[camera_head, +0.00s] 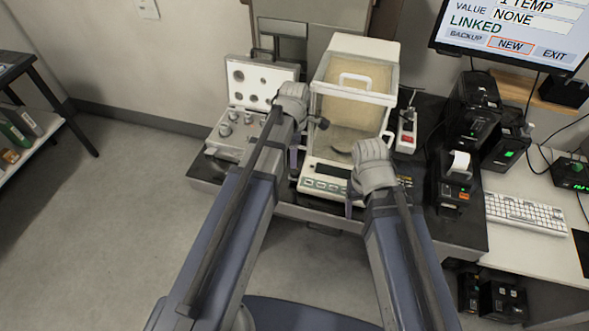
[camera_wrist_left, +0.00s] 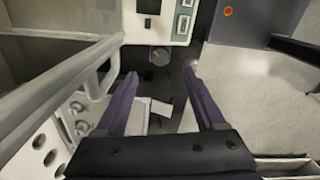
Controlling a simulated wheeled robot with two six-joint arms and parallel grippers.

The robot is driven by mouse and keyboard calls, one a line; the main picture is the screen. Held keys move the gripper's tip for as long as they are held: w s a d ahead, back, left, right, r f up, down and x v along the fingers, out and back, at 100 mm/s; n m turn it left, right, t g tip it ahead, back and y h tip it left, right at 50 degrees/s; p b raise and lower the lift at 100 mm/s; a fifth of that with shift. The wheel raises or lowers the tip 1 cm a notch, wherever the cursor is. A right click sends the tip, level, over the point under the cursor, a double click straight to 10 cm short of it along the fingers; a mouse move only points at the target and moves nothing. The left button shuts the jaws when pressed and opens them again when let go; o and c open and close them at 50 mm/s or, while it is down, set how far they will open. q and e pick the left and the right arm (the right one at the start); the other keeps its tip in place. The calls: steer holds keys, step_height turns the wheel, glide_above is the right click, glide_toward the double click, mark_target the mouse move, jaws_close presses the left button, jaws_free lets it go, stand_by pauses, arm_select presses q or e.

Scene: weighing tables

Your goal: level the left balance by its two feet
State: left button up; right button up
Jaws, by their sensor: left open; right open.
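The balance (camera_head: 338,103) is white with a clear draft shield and a handle, and its keypad panel (camera_head: 325,187) faces me. In the left wrist view the balance's panel (camera_wrist_left: 158,22) is at the top. The second foot cannot be made out.
An open weight case (camera_head: 262,82) with several weights stands left of the balance on the dark table (camera_head: 287,211). A small device with a red switch (camera_head: 407,131), a printer (camera_head: 454,190) and a keyboard (camera_head: 525,213) are to the right. A screen (camera_head: 515,30) hangs above.

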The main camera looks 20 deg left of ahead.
mark_target(295, 171)
arm_select(q)
steer(key=shift+f, duration=0.15)
step_height(295, 171, down, 8)
steer(key=b, duration=0.7)
steer(key=shift+r+b, duration=0.2)
steer(key=shift+b, duration=0.2)
jaws_close()
